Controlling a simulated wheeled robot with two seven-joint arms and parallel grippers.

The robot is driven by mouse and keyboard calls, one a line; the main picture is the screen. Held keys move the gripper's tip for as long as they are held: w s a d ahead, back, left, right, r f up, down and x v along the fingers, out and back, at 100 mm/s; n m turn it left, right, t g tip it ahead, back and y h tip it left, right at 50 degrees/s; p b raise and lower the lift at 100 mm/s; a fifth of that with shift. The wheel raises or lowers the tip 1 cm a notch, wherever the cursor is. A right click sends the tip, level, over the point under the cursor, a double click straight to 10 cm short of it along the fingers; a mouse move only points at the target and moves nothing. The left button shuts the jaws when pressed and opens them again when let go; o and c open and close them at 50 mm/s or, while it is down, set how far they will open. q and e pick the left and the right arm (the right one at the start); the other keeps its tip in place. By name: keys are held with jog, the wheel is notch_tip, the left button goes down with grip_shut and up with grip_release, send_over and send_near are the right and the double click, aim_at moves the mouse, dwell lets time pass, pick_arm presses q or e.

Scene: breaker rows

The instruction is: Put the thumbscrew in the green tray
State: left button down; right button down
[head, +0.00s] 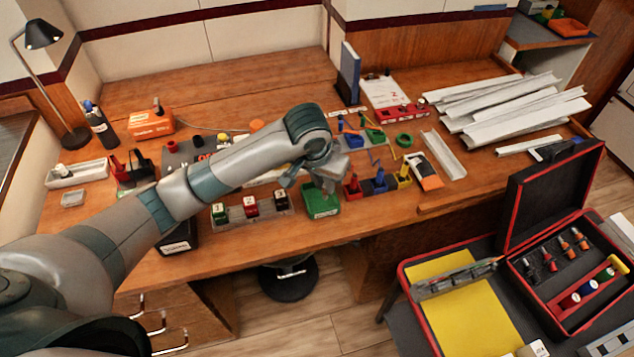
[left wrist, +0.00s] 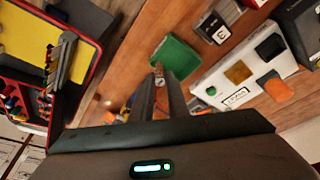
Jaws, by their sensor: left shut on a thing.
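The green tray (head: 322,209) stands near the front edge of the wooden bench in the head view, with a pale label on its front. It also shows in the left wrist view (left wrist: 180,56), just beyond my fingertips. My left gripper (head: 326,187) reaches in from the left and is over the green tray, pointing down. In the left wrist view my left gripper (left wrist: 160,70) is shut on the thumbscrew, which shows only as a small grey bit between the fingertips. I cannot tell its height above the tray. My right gripper is not in view.
A rail with several breakers (head: 251,209) stands left of the tray. Red, blue and yellow bins (head: 379,186) stand to its right. White trunking (head: 515,105) lies at the back right. An open red-edged case (head: 565,250) and a yellow mat (head: 460,300) are at lower right.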

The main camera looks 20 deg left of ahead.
pick_arm(q)
jog(key=w+a+f+p, duration=0.1)
jog(key=w+a+f, duration=0.3)
jog(key=w, duration=0.3)
jog(key=shift+w+a+f+p, duration=0.3)
jog(key=shift+f+p, duration=0.05)
jog(key=shift+f, duration=0.35)
notch_tip(320, 180, down, 3)
jog(key=shift+p, duration=0.65)
jog(key=shift+f, duration=0.5)
jog(key=shift+f, duration=0.1)
jog(key=c, duration=1.7)
grip_release()
